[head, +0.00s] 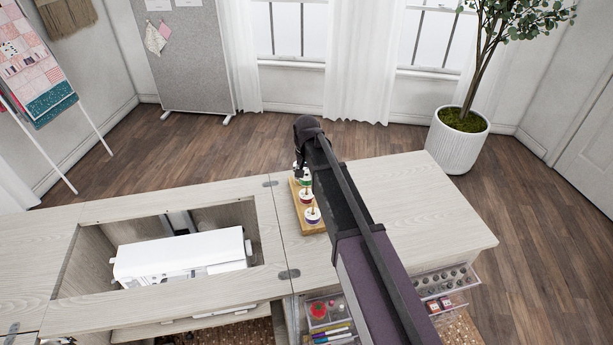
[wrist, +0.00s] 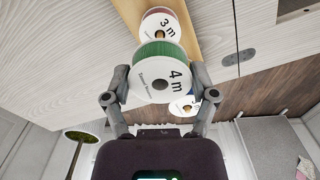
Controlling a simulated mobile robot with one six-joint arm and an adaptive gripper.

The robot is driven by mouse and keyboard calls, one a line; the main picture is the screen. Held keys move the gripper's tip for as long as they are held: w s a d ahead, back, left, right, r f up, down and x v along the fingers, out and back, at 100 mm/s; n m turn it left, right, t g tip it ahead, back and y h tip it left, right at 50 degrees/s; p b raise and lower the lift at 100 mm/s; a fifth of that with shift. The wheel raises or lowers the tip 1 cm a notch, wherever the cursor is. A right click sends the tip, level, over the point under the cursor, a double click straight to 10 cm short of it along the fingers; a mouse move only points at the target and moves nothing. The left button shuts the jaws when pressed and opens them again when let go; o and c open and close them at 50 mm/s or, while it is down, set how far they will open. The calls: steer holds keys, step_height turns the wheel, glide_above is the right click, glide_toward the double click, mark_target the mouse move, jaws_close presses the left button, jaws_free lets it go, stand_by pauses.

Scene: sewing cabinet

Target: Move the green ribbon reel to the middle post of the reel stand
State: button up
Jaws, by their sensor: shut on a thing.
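The green ribbon reel (wrist: 168,58) has a white face marked 4 m. My gripper (wrist: 160,98) is shut on it, one finger on each side. In the head view the green reel (head: 306,174) shows at the far end of the visible stand, partly hidden by my gripper (head: 302,172). The wooden reel stand (head: 315,229) lies on the cabinet top; it also shows in the wrist view (wrist: 207,45). The green reel lies between the red 3 m reel and a blue reel in the wrist view. Whether a post passes through it, I cannot tell.
A red reel (wrist: 163,25) sits on the stand close to the green one. A blue reel (wrist: 184,108) is partly hidden behind it. The cabinet top (head: 440,200) is clear right of my arm. A sewing machine (head: 180,257) sits left.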

steer(key=shift+f+b, duration=0.9)
steer(key=shift+f, duration=0.05)
stand_by(0.5)
steer(key=o, duration=0.9)
steer(key=shift+c, duration=0.2)
steer(key=shift+r, duration=0.1)
step_height(320, 180, up, 9)
steer(key=p, duration=0.9)
steer(key=shift+r+p, duration=0.2)
steer(key=shift+p, duration=0.1)
steer(key=s+f+b, duration=0.1)
steer(key=s, duration=0.1)
steer(key=s+d+f+b, duration=0.1)
steer(key=s, duration=0.2)
steer(key=s+d+f+b, duration=0.1)
steer(key=s, duration=0.2)
steer(key=shift+s+d+f+b, duration=0.25)
steer(key=shift+f+b, duration=0.1)
steer(key=shift+f, duration=0.05)
